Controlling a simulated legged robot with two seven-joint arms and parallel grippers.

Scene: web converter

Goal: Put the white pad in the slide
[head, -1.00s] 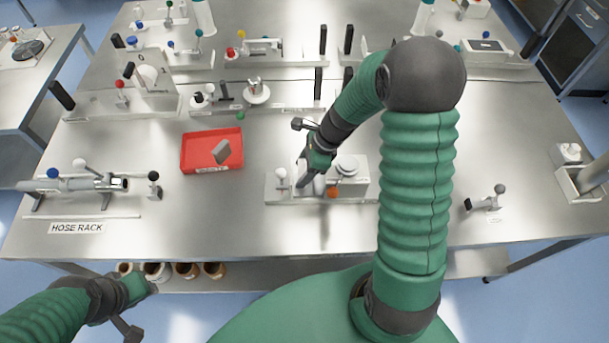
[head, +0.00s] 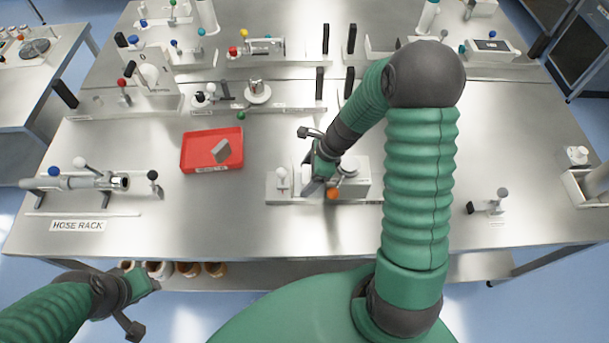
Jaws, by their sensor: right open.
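My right gripper (head: 314,184) reaches down over a small white and metal fixture (head: 358,186) at the middle front of the bench. Its jaws are open, at or just above the left-centre part of the fixture. The fixture has a pale base, a white-topped post on its left, a round-topped block on its right and an orange knob (head: 333,194) in front. A pale piece shows beside the jaws, but I cannot tell whether it is the white pad. The slide cannot be clearly made out under the gripper. My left gripper (head: 128,312) hangs low at the left, off the bench's front edge.
A red tray (head: 187,165) holding a grey block (head: 221,151) lies left of the fixture. A hose rack (head: 75,183) stands at the far left. A small clamp (head: 490,205) sits at the right. Knobbed fixtures line the back. Bare bench lies between tray and fixture.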

